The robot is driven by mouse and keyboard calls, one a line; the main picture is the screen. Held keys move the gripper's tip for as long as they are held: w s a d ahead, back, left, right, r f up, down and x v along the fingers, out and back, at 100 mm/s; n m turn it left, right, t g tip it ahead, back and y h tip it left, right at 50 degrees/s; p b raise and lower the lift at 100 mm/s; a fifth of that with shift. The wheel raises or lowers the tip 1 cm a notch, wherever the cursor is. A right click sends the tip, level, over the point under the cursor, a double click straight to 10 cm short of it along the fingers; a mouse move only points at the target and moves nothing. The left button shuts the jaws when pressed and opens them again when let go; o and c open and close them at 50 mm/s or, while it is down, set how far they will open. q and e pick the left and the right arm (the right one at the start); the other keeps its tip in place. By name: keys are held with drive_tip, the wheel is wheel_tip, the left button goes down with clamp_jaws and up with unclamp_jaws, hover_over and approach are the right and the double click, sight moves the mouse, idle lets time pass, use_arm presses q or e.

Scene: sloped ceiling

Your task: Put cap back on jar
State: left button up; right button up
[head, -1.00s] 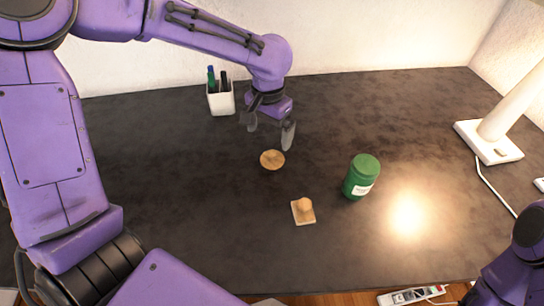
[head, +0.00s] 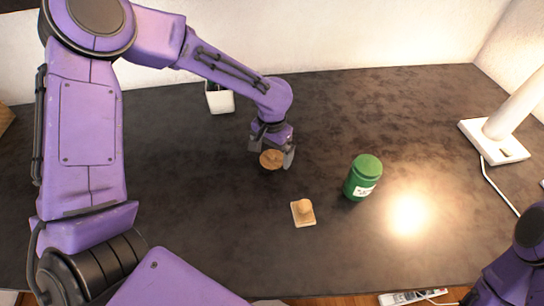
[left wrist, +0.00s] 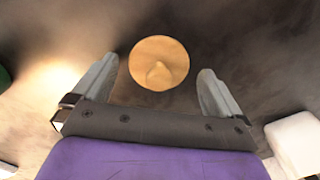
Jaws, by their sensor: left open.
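A round tan wooden disc with a small raised knob (head: 271,160) lies flat on the dark table. It looks like a cap and also shows in the left wrist view (left wrist: 160,55). My left gripper (head: 271,153) is open just above it, pointing down. In the left wrist view the disc shows ahead of the gap between my fingertips (left wrist: 158,70). The green jar (head: 360,187) with a white label stands upright to the right of it. Its top looks green; I cannot tell whether it is covered. My right gripper is out of view.
A square wooden piece with a round knob (head: 303,214) lies between disc and jar, nearer me. A white pen cup (head: 219,101) stands behind my left arm. A white lamp base (head: 494,145) with a cord is at the right. The table's middle back is clear.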

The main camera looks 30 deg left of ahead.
use_arm(q)
drive_tip(key=shift+f, duration=0.1)
drive_tip(key=c, duration=1.1)
drive_tip(key=shift+o, duration=0.2)
drive_tip(key=shift+r, duration=0.3)
wheel_tip(320, 180, up, 2)
drive_tip(key=shift+w+r, duration=0.1)
drive_tip(key=shift+r, duration=0.15)
drive_tip(key=s+d+r, duration=0.8)
drive_tip(key=d+r, duration=0.2)
drive_tip(key=d, duration=0.1)
drive_tip(key=shift+s+d, duration=0.2)
drive_tip(key=shift+d, duration=0.05)
drive_tip(key=shift+w+f, duration=0.1)
